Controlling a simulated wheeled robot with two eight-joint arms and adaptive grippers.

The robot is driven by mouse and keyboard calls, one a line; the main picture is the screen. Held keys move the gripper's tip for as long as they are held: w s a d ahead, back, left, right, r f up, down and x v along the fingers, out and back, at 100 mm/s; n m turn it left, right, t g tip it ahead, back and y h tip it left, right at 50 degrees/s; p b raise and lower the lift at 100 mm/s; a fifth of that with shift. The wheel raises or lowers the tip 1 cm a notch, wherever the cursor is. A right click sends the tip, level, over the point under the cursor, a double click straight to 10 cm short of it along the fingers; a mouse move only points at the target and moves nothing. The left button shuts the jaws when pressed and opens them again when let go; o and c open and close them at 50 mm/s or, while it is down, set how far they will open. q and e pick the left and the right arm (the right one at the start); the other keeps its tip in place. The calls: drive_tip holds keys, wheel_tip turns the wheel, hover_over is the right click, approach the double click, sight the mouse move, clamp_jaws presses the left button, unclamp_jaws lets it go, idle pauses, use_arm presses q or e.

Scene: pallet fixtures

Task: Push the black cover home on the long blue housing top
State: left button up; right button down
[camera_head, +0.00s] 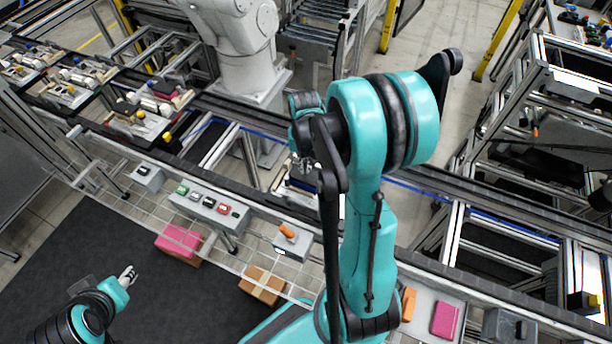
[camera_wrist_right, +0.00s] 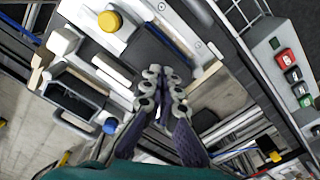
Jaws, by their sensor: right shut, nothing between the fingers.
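My right gripper (camera_head: 303,166) hangs over the conveyor in the head view, partly hidden by its own arm. In the right wrist view its fingers (camera_wrist_right: 163,88) are together with nothing between them, above a fixture pallet. A black block (camera_wrist_right: 76,96) in a pale frame lies left of the fingers; I cannot tell if it is the cover. No long blue housing can be made out for certain; the fingers and arm hide part of the pallet. My left gripper (camera_head: 128,275) is low at the left, away from the conveyor; its finger state is unclear.
A yellow knob (camera_wrist_right: 110,20) and a blue knob (camera_wrist_right: 110,126) stand near the right fingers. A button box (camera_head: 208,203) sits along the conveyor's near side. Pink (camera_head: 178,242) and brown (camera_head: 262,286) boxes lie below. A white robot arm (camera_head: 245,50) stands behind the conveyor.

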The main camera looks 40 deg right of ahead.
sight(305, 175)
drive_tip(key=shift+f, duration=0.25)
idle(0.4)
drive_tip(key=shift+f+b, duration=0.75)
drive_tip(key=shift+b, duration=0.15)
drive_tip(key=shift+r, duration=0.2)
drive_tip(key=shift+r+p, duration=2.6)
drive_tip(key=shift+r, duration=0.85)
drive_tip(key=shift+f, duration=0.1)
